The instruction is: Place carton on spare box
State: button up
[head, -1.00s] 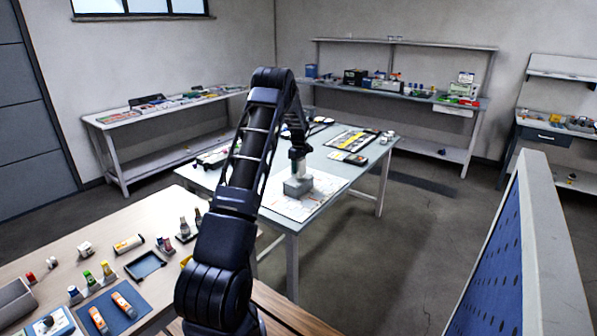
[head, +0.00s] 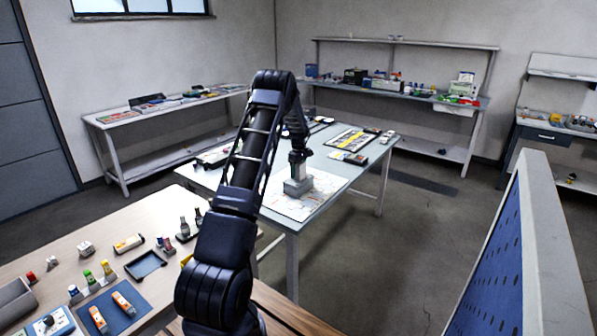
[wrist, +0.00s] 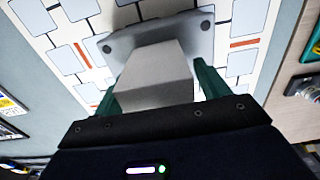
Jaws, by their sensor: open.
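The carton (wrist: 155,75) is a pale grey block between the two green fingers of my gripper (wrist: 157,90) in the wrist view. The fingers are open, one on each side of it. Beyond the carton is the spare box (wrist: 202,38), a grey box with rounded corners and dark dots. In the head view the spare box (head: 298,188) sits on a white printed sheet on the middle table. My gripper (head: 299,160) is right above it, with the carton (head: 298,172) upright on top. The exact contact between carton and box is partly hidden.
The printed sheet (head: 318,193) around the box is mostly bare. A yellow and black board (head: 352,139) and small devices lie farther back on the table (head: 335,165). A workbench (head: 165,208) with bottles and a tray is at front left. A blue pegboard (head: 495,255) stands at right.

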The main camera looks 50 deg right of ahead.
notch_tip(320, 180, up, 12)
jog(key=shift+r, duration=0.1)
dwell(0.4)
jog(key=shift+w, duration=0.1)
